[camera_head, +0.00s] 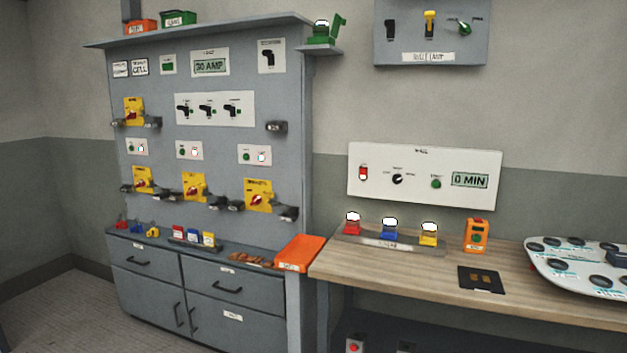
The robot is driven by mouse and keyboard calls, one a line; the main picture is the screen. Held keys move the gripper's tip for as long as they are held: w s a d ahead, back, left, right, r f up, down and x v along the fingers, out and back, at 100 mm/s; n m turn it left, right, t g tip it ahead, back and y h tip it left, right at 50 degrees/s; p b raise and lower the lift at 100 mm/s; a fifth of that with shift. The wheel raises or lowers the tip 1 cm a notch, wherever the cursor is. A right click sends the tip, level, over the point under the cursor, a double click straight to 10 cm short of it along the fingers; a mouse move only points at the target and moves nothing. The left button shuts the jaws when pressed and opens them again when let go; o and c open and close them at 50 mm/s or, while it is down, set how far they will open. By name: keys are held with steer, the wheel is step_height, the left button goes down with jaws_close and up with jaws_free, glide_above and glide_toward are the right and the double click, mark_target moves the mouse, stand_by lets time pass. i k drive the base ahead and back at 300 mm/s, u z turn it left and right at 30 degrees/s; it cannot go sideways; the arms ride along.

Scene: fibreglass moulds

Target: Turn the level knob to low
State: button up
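A white control panel (424,208) is on the wall above the wooden bench. On it sits a small black round knob (397,179) with tiny labels around it, too small to read with certainty. I cannot tell for sure that this is the level knob, nor its exact setting. To its left is a red switch (363,173), to its right a green button (436,183) and a display (470,180) reading 0 MIN. My gripper is not in view.
A grey cabinet with a switch board (240,85) stands at the left. The wooden bench (385,268) holds red, blue and yellow lamps (390,229), an orange box (476,235) and a pale tray (590,282). A grey wall box (431,40) carries more controls. Floor (65,310) shows at lower left.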

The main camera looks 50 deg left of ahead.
mark_target(397, 178)
steer(key=u, duration=1.6)
